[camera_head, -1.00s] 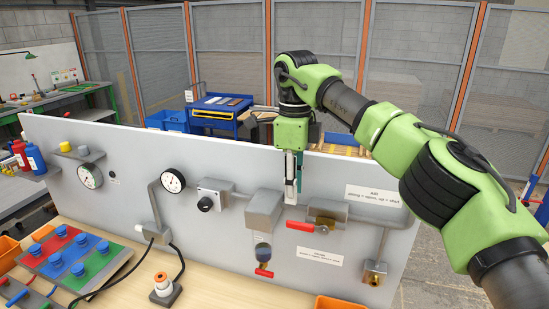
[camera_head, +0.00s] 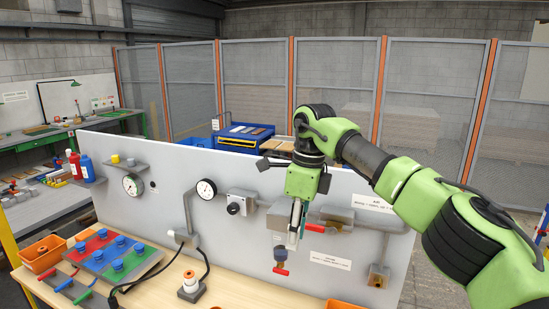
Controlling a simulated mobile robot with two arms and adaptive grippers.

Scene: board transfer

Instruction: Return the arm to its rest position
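My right arm is green and black and reaches in from the right side of the head view. Its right gripper (camera_head: 296,226) points down in front of the grey upright panel (camera_head: 150,205), near the grey box and pipe fittings. I cannot tell whether its fingers are open or shut, and no held object is clear. The gripper hides part of the grey box and the red-handled valve area behind it. My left arm and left gripper are not in view.
The panel carries a gauge (camera_head: 206,189), a second gauge (camera_head: 132,185) and a valve with a red handle (camera_head: 281,271). On the wooden bench are a board with colored plates and blue knobs (camera_head: 117,265), a white-and-orange button post (camera_head: 190,283) and an orange bin (camera_head: 42,254). Mesh fencing stands behind.

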